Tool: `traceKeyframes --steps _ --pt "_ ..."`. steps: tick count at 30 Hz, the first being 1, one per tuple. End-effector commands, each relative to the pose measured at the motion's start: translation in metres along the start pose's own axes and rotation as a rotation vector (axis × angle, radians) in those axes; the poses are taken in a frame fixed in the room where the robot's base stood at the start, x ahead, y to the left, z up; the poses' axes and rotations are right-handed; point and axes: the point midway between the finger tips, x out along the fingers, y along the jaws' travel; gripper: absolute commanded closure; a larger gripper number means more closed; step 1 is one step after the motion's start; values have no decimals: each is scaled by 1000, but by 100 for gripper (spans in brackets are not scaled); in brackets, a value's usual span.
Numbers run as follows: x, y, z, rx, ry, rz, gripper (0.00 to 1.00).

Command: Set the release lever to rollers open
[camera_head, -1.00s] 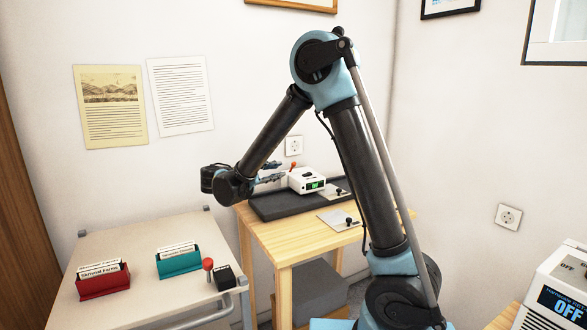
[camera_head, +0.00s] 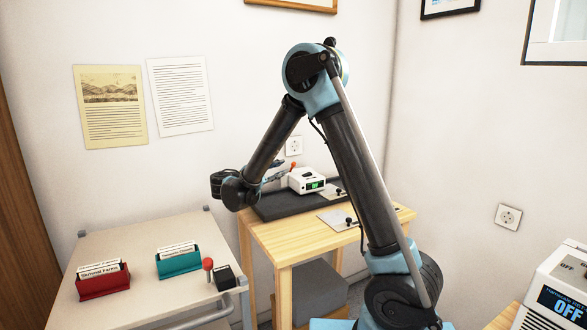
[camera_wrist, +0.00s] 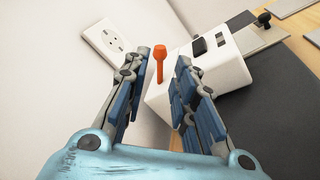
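The orange lever (camera_wrist: 159,62) stands up from the side of a white device (camera_wrist: 215,62), which has a black switch on top. In the head view the lever (camera_head: 293,166) is at the left end of the device (camera_head: 307,181), which shows a lit green display. My gripper (camera_wrist: 155,88) is open and empty. In the wrist view the lever shows between and beyond its two fingers; I see no clear contact. In the head view my gripper (camera_head: 277,172) is just left of the lever, its fingertips partly hard to make out.
The device stands on a dark mat (camera_head: 282,208) on a wooden table (camera_head: 290,242). A card with a black knob (camera_head: 349,221) lies in front. A cart (camera_head: 140,236) at left holds red and teal file boxes and a red-knobbed item. A wall socket (camera_wrist: 115,42) is behind.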

Motion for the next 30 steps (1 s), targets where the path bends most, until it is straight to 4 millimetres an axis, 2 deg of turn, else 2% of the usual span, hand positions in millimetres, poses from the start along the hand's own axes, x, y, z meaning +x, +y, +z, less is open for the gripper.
traceKeyframes --steps 6,12,18,27,29,30 --pt "40 0 0 0 -2 -2 75" --pt "66 0 0 0 -2 -2 75" --pt "79 0 0 0 -1 -1 75" --pt "80 0 0 0 0 0 75" --pt "80 0 0 0 0 0 86" --pt "80 0 0 0 0 0 95"
